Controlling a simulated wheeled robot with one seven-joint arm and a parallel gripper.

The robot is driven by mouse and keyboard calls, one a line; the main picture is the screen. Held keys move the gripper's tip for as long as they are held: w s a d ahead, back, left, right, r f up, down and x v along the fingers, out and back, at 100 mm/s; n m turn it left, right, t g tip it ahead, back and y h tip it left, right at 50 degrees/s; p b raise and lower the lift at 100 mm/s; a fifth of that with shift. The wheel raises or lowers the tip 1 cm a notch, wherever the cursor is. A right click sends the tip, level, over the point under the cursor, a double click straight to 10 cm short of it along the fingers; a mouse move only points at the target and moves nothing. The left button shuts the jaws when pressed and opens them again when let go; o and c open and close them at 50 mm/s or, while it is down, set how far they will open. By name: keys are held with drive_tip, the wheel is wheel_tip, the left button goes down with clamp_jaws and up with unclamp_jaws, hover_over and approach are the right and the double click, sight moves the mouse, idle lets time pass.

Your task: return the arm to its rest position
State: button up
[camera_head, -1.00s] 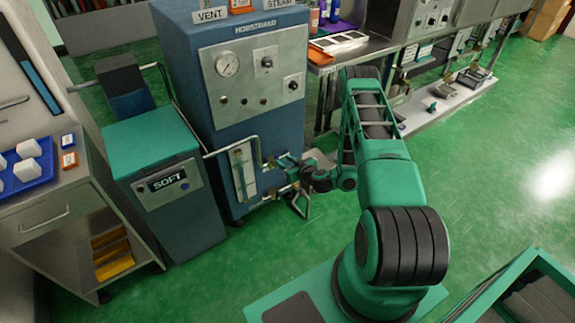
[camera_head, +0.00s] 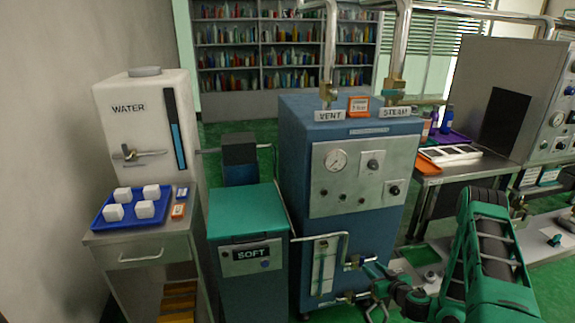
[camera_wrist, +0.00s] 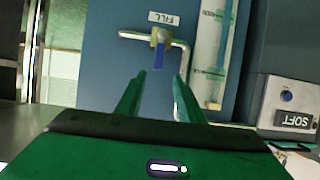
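My gripper (camera_wrist: 160,76) is open, its two green fingers apart with nothing held between them. In the wrist view it points at a valve with a blue handle (camera_wrist: 159,55) below an upside-down FILL label (camera_wrist: 171,18). The handle shows beyond the fingertips; contact cannot be told. In the head view, my green arm (camera_head: 490,250) reaches in from the lower right. Its wrist end (camera_head: 400,293) is low, just right of the blue boiler's (camera_head: 293,180) lower pipes and valves. The fingers are small and hard to make out there.
The green-lidded SOFT unit (camera_head: 248,212) stands left of the boiler. Farther left, a cabinet (camera_head: 150,254) carries a blue tray (camera_head: 103,224) of white blocks and a WATER tank (camera_head: 120,90). A metal bench (camera_head: 428,182) stands behind my arm at the right.

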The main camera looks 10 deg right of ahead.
drive_tip(key=s+a+r+n+g+y, duration=0.2)
drive_tip(key=a+r+g, duration=0.15)
drive_tip(key=r, duration=0.55)
drive_tip(key=s+a+r+n+g+y, duration=0.1)
drive_tip(key=a+r+n+g+y, duration=0.2)
drive_tip(key=r, duration=0.6)
drive_tip(key=s+d+r+m+g+h, duration=0.1)
drive_tip(key=s+r+m, duration=0.3)
drive_tip(key=s, duration=0.9)
drive_tip(key=s+d+r+m+g+h, duration=0.2)
drive_tip(key=s+r+m+g+h, duration=0.1)
drive_tip(key=s+r, duration=0.7)
drive_tip(key=s+d+r+m+g+h, duration=0.2)
drive_tip(key=s+r+m, duration=0.3)
drive_tip(key=s, duration=1.1)
wheel_tip(320, 180, up, 3)
drive_tip(key=shift+f+m+g, duration=0.15)
drive_tip(key=shift+m+g, duration=0.25)
drive_tip(key=shift+g, duration=0.25)
drive_tip(key=shift+w+f, duration=0.25)
drive_tip(key=shift+w, duration=0.3)
